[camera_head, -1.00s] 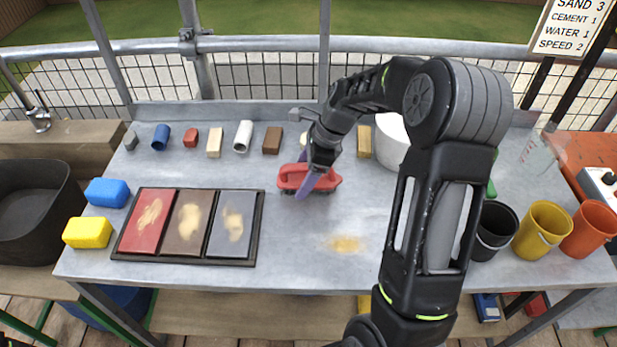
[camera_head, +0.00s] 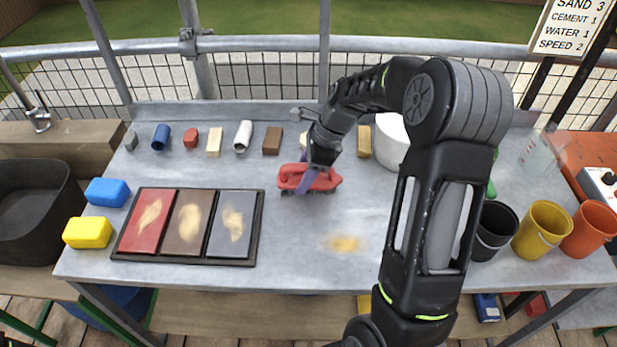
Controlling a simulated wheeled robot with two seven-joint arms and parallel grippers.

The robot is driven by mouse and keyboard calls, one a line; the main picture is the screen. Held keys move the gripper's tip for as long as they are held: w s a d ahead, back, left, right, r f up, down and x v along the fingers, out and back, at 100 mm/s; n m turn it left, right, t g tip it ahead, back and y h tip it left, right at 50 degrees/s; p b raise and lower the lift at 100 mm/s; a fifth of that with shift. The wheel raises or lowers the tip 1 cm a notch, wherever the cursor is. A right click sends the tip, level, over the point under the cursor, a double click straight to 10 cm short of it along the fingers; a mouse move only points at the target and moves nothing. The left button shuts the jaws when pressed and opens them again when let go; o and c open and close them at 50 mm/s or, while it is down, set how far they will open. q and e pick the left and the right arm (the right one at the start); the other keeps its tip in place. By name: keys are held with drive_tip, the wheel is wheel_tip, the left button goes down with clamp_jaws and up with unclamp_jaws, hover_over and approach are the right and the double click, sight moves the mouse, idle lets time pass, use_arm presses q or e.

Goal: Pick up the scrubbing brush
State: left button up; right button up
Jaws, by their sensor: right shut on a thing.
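The scrubbing brush (camera_head: 325,182) has a red body with a handle and dark bristles underneath. It is at the middle of the grey metal table, and I cannot tell whether it touches the surface. My right gripper (camera_head: 305,178) reaches down over it from behind and is shut on its handle. The purple fingers cross the red handle. The wrist hides part of the brush's far side. My left gripper does not show.
A dark tray (camera_head: 258,225) with three tiles lies at the left. Blue (camera_head: 107,192) and yellow (camera_head: 87,232) sponges are beside it. Small blocks and tubes line the back. Black (camera_head: 492,230), yellow (camera_head: 541,228) and orange (camera_head: 588,230) buckets stand right. A sandy patch (camera_head: 344,244) lies in front.

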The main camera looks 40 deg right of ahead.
drive_tip(key=shift+c, duration=0.2)
wheel_tip(320, 180, up, 10)
idle(0.5)
idle(0.4)
